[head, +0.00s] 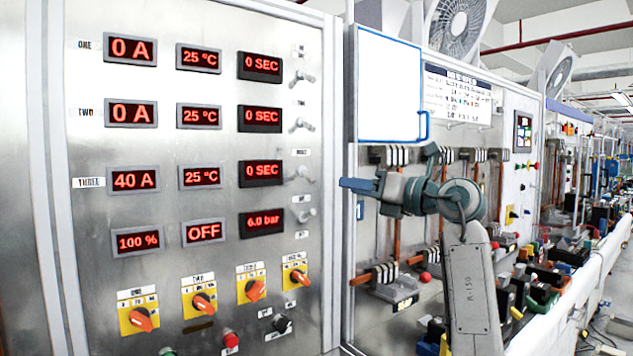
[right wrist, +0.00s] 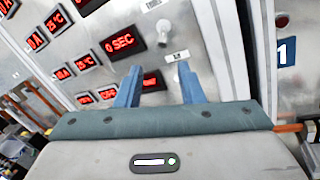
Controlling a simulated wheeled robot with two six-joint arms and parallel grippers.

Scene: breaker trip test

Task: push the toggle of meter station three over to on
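Station three is the row labelled THREE (head: 88,182) on the metal panel, with displays reading 40 A (head: 134,180), 25 °C and 0 SEC. Its small metal toggle (head: 304,174) is right of the 0 SEC display; I cannot tell which way it is set. In the right wrist view, a pale toggle (right wrist: 163,32) beside a 0 SEC display (right wrist: 125,43) appears to be the same one. My right gripper (head: 345,186) is right of it, fingers pointing left toward the panel. Its blue fingers (right wrist: 159,78) are apart with nothing held. My left gripper is out of view.
Similar toggles stand above (head: 302,125) and below (head: 306,215) it. Orange rotary knobs (head: 203,304) line the panel's lower part. A framed whiteboard (head: 390,85) and a cabinet with copper bars stand to the right, behind my right arm. The space before the displays is clear.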

